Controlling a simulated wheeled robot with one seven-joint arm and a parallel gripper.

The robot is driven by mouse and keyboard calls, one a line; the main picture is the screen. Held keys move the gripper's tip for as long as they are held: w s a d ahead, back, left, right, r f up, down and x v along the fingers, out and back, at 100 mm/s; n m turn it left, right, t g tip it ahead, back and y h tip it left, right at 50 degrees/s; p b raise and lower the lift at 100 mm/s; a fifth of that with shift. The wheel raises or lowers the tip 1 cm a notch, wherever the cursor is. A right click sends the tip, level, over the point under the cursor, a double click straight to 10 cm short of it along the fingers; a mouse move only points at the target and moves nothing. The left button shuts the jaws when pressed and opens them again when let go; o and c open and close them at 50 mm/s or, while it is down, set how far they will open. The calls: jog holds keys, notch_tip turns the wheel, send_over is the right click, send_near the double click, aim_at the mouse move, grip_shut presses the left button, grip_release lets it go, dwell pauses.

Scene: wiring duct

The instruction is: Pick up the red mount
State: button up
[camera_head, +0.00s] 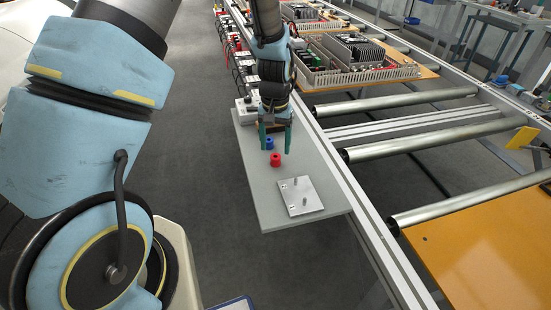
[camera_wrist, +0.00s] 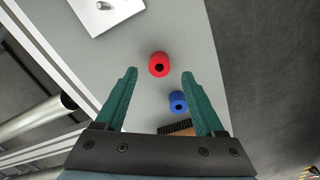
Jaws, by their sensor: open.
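The red mount (camera_head: 276,160) is a small red cylinder with a dark centre hole. It stands on a grey shelf (camera_head: 258,190) beside the conveyor. In the wrist view the red mount (camera_wrist: 159,65) lies just beyond the fingertips, roughly midway between them. My gripper (camera_head: 275,139) has green fingers and is open and empty. It also shows in the wrist view (camera_wrist: 159,73). A blue mount (camera_head: 269,143) stands close by; in the wrist view this blue mount (camera_wrist: 178,102) lies between the fingers, near the right one.
Conveyor rollers (camera_head: 420,138) and an orange board (camera_head: 490,245) are to the right. A grey-white device (camera_head: 247,108) sits behind the gripper. The shelf's left edge drops to open floor.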

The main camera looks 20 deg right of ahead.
aim_at(275, 154)
jog(key=shift+f+p, duration=0.6)
jog(key=shift+f, duration=1.4)
grip_shut()
